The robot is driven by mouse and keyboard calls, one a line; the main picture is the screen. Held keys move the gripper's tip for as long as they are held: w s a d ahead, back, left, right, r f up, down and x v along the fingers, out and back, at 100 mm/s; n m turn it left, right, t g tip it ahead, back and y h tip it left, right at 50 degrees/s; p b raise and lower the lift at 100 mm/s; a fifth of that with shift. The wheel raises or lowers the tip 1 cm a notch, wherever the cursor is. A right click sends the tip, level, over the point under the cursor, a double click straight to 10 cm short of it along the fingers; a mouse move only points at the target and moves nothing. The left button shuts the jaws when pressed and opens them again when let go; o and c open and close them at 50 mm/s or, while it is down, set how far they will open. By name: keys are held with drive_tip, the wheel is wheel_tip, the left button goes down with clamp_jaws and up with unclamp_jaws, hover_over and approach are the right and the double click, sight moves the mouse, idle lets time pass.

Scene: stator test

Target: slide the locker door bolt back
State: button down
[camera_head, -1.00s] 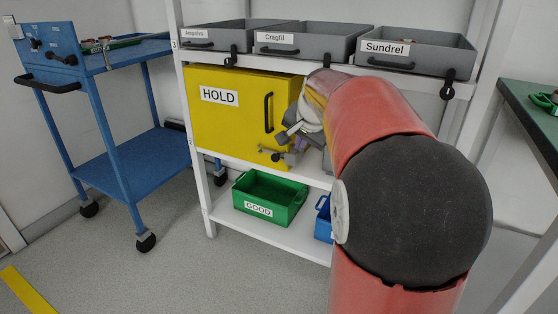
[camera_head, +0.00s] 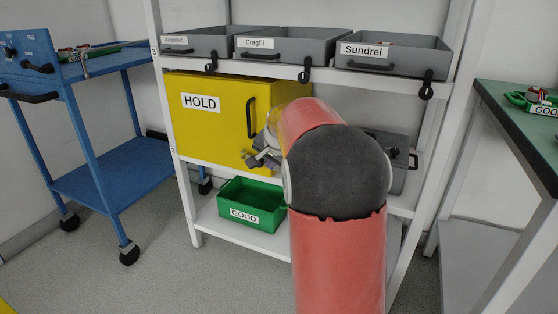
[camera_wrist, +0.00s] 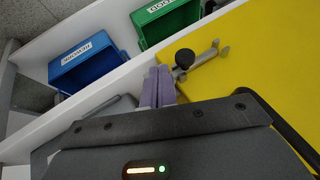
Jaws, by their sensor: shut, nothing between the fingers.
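The yellow locker (camera_head: 212,125) with a HOLD label stands on the middle shelf, its door shut. Its bolt shows in the wrist view as a metal rod (camera_wrist: 208,54) with a black knob (camera_wrist: 184,58), near the door's edge. In the head view the bolt area is small and partly hidden by my gripper (camera_head: 262,158). In the wrist view my gripper (camera_wrist: 160,72) is shut and empty, its purple fingers side by side. The fingertips are right beside the knob; I cannot tell whether they touch it.
A black door handle (camera_head: 251,117) stands out above the bolt. A green GOOD bin (camera_head: 252,203) sits on the lower shelf, and a blue bin (camera_wrist: 85,62) beside it. Grey bins (camera_head: 290,46) line the top shelf. A blue trolley (camera_head: 110,178) stands left, a green-topped table (camera_head: 510,115) right.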

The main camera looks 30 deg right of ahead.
drive_tip(key=shift+w+a+f, duration=0.1)
drive_tip(key=shift+w+a, duration=0.25)
drive_tip(key=shift+w, duration=0.4)
drive_tip(key=shift+w+a+p, duration=0.8)
drive_tip(key=shift+w+a, duration=0.25)
drive_tip(key=shift+w, duration=0.25)
